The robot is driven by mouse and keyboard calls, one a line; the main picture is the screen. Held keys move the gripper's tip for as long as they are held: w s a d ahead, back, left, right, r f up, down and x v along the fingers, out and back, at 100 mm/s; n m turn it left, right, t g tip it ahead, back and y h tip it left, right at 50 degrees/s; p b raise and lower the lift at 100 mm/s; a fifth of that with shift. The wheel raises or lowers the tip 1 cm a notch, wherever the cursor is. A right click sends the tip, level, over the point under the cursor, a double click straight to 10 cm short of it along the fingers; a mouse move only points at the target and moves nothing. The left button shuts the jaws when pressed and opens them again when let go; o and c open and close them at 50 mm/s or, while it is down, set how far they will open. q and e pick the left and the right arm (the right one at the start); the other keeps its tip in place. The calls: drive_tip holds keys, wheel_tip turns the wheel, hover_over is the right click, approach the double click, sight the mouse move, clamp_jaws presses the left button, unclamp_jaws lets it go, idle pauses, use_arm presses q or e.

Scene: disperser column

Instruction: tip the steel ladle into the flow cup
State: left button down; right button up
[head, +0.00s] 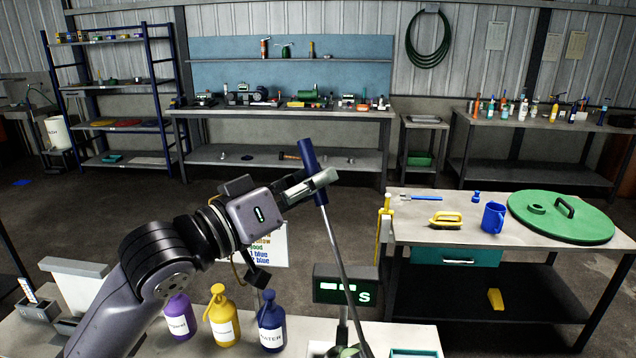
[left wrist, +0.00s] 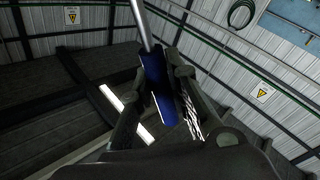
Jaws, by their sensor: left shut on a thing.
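My left gripper (head: 314,184) is shut on the blue handle of the steel ladle (head: 334,245), above the front bench. The handle's top leans left, and the thin steel shaft runs down and right to the bottom edge of the head view. The ladle's bowl is out of frame or hidden, so I cannot tell its tilt or contents. The left wrist view shows the blue handle (left wrist: 158,85) between the fingers, with the bare shaft beyond. I cannot make out the flow cup for certain; a greenish piece on a stand shows at the bottom edge by the shaft. My right gripper is not in view.
A display box (head: 345,291) stands behind the shaft. Purple (head: 180,317), yellow (head: 222,318) and blue (head: 271,325) bottles stand left of it on the front bench. A side table at right holds a blue mug (head: 493,217), a yellow brush (head: 446,220) and a green lid (head: 580,222).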

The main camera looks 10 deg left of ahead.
use_arm(q)
drive_tip(key=w+a+f+n+y+b, duration=0.1)
drive_tip(key=w+a+f+n+b, duration=0.3)
drive_tip(key=w+a+f+n, duration=0.6)
drive_tip(key=shift+w+a+f+y, duration=0.3)
drive_tip(key=shift+w+a+f, duration=0.8)
drive_tip(key=shift+w+f, duration=0.75)
idle(5.1)
